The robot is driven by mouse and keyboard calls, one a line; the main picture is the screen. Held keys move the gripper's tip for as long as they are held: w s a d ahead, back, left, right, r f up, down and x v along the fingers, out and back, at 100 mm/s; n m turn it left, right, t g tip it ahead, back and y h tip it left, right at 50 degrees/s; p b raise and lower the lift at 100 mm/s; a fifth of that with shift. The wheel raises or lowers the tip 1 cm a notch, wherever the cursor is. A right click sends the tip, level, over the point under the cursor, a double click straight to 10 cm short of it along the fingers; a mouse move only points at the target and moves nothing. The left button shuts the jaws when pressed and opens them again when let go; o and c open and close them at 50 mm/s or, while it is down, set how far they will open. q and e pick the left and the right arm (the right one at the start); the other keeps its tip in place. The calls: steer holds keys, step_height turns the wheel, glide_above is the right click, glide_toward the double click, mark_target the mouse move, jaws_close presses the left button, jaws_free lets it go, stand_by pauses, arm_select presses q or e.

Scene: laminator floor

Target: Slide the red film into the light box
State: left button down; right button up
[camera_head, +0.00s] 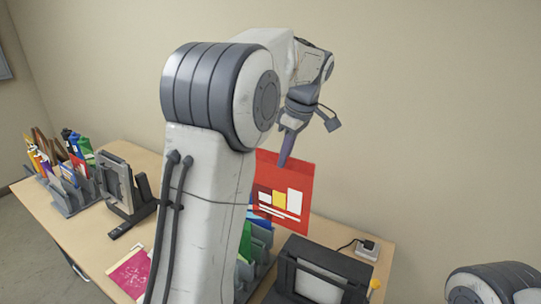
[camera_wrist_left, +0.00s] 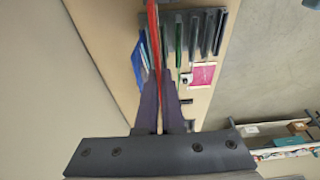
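The red film (camera_head: 300,185) is a flat red sheet with white and yellow printed blocks. It hangs upright above the table, right of my left arm. My left gripper (camera_head: 284,160) is shut on its upper edge; in the left wrist view the film (camera_wrist_left: 153,45) shows edge-on between the two fingers (camera_wrist_left: 160,120). A dark-framed box with a pale panel (camera_head: 318,286), perhaps the light box, stands at the table's right front, below and right of the film. Its lower part is cut off by the picture's edge. My right gripper is out of view.
A rack (camera_head: 262,262) with green and blue sheets stands under the film, partly behind my arm. Another framed device (camera_head: 120,185) and a holder of colourful items (camera_head: 65,180) stand at the left. A pink sheet (camera_head: 130,273) lies flat. A power socket (camera_head: 366,247) sits at the right back.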

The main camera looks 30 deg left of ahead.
arm_select(q)
steer(key=d, duration=1.4)
steer(key=shift+s+d+f+b, duration=0.15)
steer(key=shift+s+f+b, duration=0.25)
steer(key=shift+s+b, duration=0.4)
steer(key=shift+s+d+f+b, duration=0.15)
steer(key=shift+s+f+b, duration=0.25)
steer(key=shift+s+b, duration=0.4)
steer(key=shift+s+d+f+b, duration=0.15)
steer(key=shift+s+f+b, duration=0.35)
steer(key=shift+b, duration=0.5)
steer(key=shift+d+r, duration=0.2)
steer(key=shift+d, duration=0.05)
steer(key=shift+f, duration=0.4)
steer(key=shift+d+b+x, duration=0.2)
steer(key=shift+b+x, duration=0.35)
steer(key=shift+x, duration=0.2)
steer(key=shift+d+b+x, duration=0.15)
steer(key=shift+b+x, duration=0.35)
steer(key=shift+x, duration=0.2)
steer(key=shift+f, duration=0.1)
